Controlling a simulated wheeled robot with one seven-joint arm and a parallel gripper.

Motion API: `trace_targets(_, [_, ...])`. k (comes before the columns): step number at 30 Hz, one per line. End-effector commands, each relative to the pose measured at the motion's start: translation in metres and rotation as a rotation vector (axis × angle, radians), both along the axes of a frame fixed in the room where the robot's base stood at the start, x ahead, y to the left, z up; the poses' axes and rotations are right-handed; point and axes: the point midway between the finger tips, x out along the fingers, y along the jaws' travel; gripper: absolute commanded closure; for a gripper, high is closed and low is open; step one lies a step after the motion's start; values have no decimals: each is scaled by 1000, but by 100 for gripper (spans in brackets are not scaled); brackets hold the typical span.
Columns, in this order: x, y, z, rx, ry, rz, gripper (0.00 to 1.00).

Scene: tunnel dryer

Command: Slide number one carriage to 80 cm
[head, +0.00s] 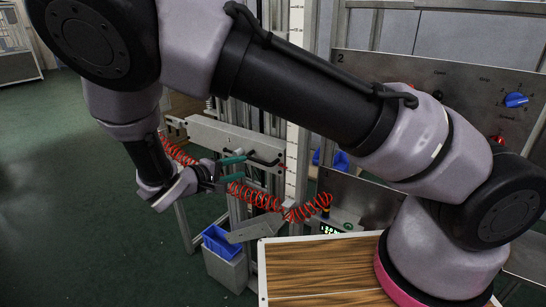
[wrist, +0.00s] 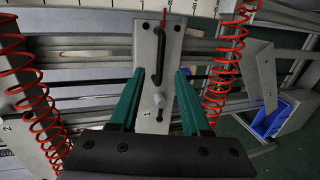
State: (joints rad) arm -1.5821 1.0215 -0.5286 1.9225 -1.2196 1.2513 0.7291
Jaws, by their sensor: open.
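The plate (head: 215,137) also shows in the head view, beside an upright white scale (head: 293,165). A red pointer (wrist: 164,16) on the plate reaches the scale (wrist: 205,8); its reading is too small to tell. My gripper (wrist: 160,72) has teal fingers open on both sides of the handle, apart from it. It also shows in the head view (head: 240,166).
Red coiled hoses (head: 255,197) hang around my gripper and flank the plate. A blue bin (head: 219,242) stands low by the frame. A grey panel (head: 430,100) with a blue knob (head: 516,100) is at right. A wooden-topped surface (head: 315,265) lies in front. Green floor is free at left.

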Motion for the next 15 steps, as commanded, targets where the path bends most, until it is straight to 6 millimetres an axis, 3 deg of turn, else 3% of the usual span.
trace_targets(3, [-4, 13, -7, -36, -38, 58, 53])
trace_targets(6, [-1, 14, -8, -44, -48, 70, 53])
trace_targets(15, [36, -17, -19, -45, -46, 65, 53])
